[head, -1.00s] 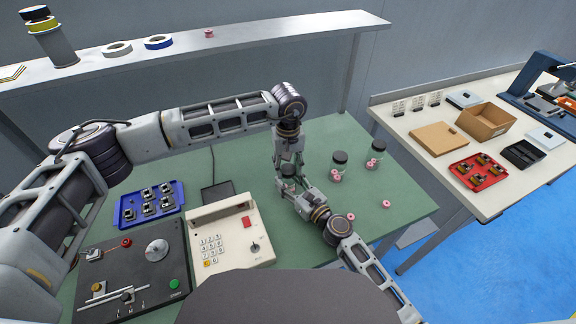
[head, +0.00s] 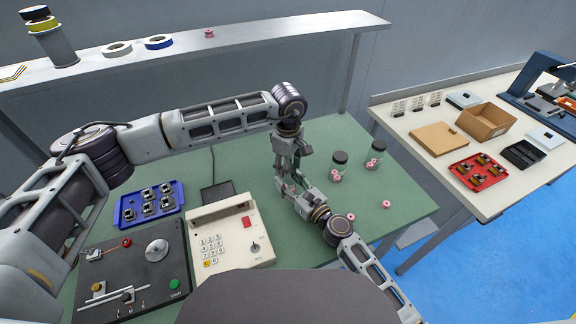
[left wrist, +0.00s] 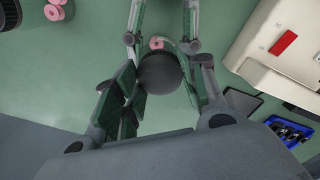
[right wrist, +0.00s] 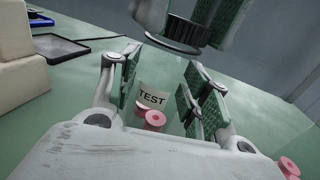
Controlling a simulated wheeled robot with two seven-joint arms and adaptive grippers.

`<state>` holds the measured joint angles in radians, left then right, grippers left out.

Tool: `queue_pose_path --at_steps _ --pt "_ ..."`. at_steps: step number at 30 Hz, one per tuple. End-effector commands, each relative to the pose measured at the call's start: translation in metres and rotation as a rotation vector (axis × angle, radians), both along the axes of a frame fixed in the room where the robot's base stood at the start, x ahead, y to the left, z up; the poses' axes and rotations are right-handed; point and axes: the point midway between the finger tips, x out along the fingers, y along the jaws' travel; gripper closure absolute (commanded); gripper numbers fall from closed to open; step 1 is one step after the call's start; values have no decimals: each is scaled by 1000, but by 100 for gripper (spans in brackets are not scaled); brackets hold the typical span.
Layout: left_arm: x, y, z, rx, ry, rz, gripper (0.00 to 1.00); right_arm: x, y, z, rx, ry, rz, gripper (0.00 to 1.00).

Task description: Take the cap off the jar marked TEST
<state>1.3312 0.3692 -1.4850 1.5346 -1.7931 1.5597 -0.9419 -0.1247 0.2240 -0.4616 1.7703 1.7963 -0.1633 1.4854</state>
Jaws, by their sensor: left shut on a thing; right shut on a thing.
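The jar marked TEST (right wrist: 152,97) stands on the green table, between the fingers of my right gripper (right wrist: 158,92), which is shut on it. Its clear glass is hard to make out; the label shows in the right wrist view. The dark ribbed cap (right wrist: 183,35) is above the label and appears apart from the jar, though the rim is not clear. My left gripper (left wrist: 163,90) is shut on this cap, seen from above as a dark disc (left wrist: 160,73). In the head view the grippers largely hide jar and cap. A pink spool (right wrist: 154,120) shows low at the jar.
Two other dark-capped jars (head: 339,158) (head: 378,146) stand right of my grippers, with pink spools by them. Loose spools (head: 385,205) lie nearby. A keypad box (head: 232,235), blue tray (head: 150,203) and black winder (head: 130,270) are on the left.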

Motion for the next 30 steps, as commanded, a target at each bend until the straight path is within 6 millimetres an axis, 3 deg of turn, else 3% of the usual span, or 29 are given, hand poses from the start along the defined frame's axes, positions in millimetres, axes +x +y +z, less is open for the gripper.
queue_pose_path --at_steps 30 --pt "0 0 0 1 0 811 87 0 0 0 0 0 0 100"
